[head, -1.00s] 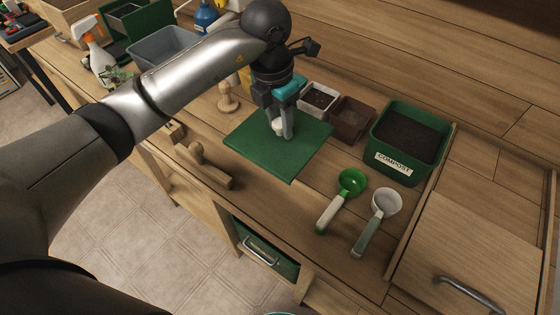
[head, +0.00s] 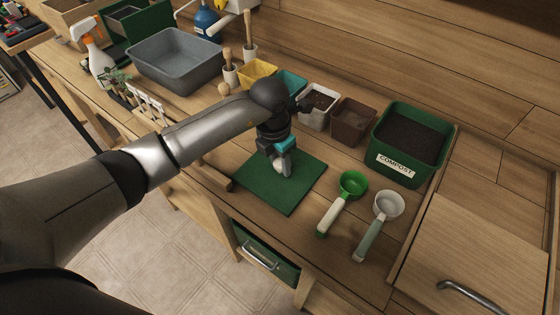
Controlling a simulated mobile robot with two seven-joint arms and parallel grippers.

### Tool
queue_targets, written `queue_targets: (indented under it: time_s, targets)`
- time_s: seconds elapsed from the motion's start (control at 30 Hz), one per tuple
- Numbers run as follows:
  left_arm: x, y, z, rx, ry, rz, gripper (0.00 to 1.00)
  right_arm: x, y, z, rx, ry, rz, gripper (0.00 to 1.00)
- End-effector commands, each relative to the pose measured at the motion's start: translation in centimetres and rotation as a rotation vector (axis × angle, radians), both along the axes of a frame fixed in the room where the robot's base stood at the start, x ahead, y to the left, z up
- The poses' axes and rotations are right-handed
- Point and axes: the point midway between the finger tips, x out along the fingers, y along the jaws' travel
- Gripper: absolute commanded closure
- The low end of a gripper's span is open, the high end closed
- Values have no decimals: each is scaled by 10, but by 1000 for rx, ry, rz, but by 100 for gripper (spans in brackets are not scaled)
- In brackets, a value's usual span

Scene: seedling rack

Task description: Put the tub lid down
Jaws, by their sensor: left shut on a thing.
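The tub lid (head: 258,191) is a flat green square with a pale knob (head: 279,166) at its middle. My left gripper (head: 282,170) points down and is shut on the knob. The lid lies level, at or just above the bench top left of the scoops; I cannot tell whether it touches the wood. The open green tub (head: 379,147), labelled COMPOST and full of dark soil, stands to the right. My right gripper is out of view.
A green scoop (head: 352,184) and a grey-white scoop (head: 388,205) lie right of the lid. A brown pot (head: 352,124) and a white pot (head: 314,119) stand behind. A wooden tool (head: 214,178), partly hidden by my arm, lies close by the lid's left side.

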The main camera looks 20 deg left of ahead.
Motion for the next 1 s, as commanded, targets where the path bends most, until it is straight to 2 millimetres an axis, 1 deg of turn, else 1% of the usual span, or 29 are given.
queue_targets:
  time_s: [0.17,0.2,0.47,0.7,0.8,0.87,1.0]
  targets:
    - [0,0,-3,0,0,1,100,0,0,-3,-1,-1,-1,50]
    - [0,0,-4,0,1,1,58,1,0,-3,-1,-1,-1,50]
    - [0,0,-2,0,1,1,30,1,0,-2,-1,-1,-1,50]
    - [0,0,-2,0,0,1,30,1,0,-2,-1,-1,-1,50]
    - [0,0,2,0,0,1,30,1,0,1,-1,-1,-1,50]
    - [0,1,9,-1,-3,1,30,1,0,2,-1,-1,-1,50]
    - [-2,3,37,1,-5,-1,30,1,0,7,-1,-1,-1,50]
